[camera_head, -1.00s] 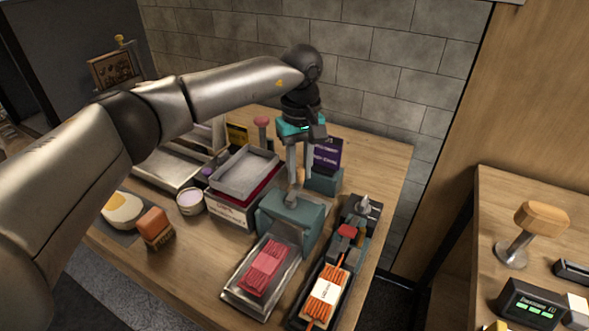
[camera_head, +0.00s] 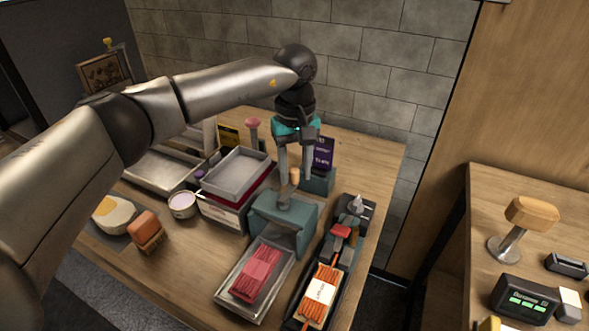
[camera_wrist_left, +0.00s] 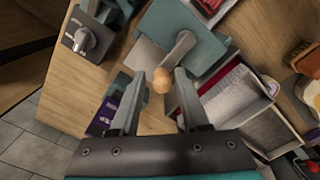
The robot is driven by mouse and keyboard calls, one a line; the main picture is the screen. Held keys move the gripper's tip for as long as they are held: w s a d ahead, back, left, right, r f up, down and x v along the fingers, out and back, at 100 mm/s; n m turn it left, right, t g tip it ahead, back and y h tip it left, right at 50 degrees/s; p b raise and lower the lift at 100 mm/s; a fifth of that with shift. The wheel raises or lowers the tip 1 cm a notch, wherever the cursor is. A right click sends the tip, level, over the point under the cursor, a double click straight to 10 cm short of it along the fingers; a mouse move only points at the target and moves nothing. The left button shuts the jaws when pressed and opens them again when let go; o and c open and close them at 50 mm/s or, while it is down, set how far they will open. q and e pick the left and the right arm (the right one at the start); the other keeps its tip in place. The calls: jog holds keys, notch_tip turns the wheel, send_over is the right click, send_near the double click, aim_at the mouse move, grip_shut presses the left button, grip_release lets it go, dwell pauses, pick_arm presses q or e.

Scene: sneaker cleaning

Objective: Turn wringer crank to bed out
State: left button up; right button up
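The wringer is a teal box (camera_head: 283,222) on the table, with a tray at its front. Its grey crank arm stands on top and ends in a round wooden knob (camera_head: 294,175). My left gripper (camera_head: 295,179) points down over the wringer with its fingers apart. In the left wrist view, the wooden knob (camera_wrist_left: 162,80) lies between the two fingers of my left gripper (camera_wrist_left: 161,74), with gaps visible beside it. The crank arm (camera_wrist_left: 178,52) leads from it to the teal wringer body (camera_wrist_left: 200,40). My right gripper is not in view.
A metal tray with a pink pad (camera_head: 257,274) is in front of the wringer. A dark rack with orange laces (camera_head: 321,289) stands right of it. Stacked grey trays (camera_head: 238,172) stand left, and a purple-labelled box (camera_head: 322,152) behind. A brush (camera_head: 145,228) lies at the front left.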

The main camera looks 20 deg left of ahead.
aim_at(294, 169)
pick_arm(q)
jog(key=shift+o, duration=0.7)
notch_tip(294, 169, up, 15)
jog(key=p, duration=0.1)
jog(key=shift+r+p, duration=0.15)
jog(key=shift+p, duration=0.2)
jog(key=shift+s, duration=0.15)
